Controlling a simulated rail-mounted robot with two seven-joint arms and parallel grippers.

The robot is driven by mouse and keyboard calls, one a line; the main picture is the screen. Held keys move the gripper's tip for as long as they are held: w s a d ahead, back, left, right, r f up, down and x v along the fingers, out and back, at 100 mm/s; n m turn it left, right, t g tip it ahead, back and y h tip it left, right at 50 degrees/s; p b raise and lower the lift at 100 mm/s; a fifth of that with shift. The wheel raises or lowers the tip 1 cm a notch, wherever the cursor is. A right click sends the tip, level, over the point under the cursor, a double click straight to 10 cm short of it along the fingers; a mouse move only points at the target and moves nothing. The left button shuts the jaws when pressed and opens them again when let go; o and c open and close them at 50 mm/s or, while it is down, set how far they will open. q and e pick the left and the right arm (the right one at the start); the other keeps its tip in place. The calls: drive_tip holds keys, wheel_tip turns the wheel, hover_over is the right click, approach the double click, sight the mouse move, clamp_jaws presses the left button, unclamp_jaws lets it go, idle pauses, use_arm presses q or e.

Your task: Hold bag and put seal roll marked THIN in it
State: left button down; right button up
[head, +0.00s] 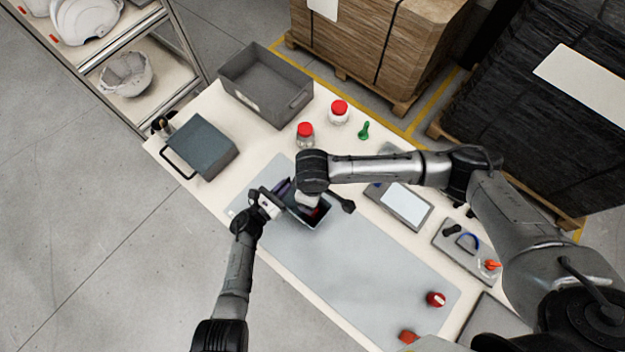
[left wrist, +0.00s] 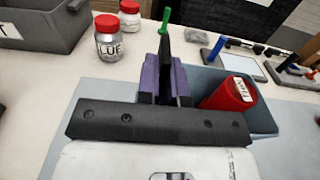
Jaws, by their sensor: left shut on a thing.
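The blue-grey open bag (head: 322,222) stands at the far left of the grey mat; in the left wrist view (left wrist: 262,112) its mouth faces up. My left gripper (head: 281,190) is shut on the bag's near edge; its purple fingers (left wrist: 166,80) show in the left wrist view. A red roll (left wrist: 230,95) with a white label leans inside the bag; the label seems to read THIN. A bit of red shows in the head view (head: 313,212). My right gripper (head: 308,200) is over the bag, mostly hidden by its own wrist; its jaws cannot be made out.
Another red roll (head: 435,299) lies at the mat's (head: 365,280) right end. Two red-lidded jars (head: 305,134) (head: 339,112), a green piece (head: 364,130) and a grey crate (head: 265,85) stand behind. A tablet-like panel (head: 403,198) is to the right. The mat's middle is clear.

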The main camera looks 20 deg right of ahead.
idle(0.3)
use_arm(q)
drive_tip(key=c, duration=1.2)
unclamp_jaws()
drive_tip(key=v, duration=1.9)
drive_tip(key=shift+b, duration=0.35)
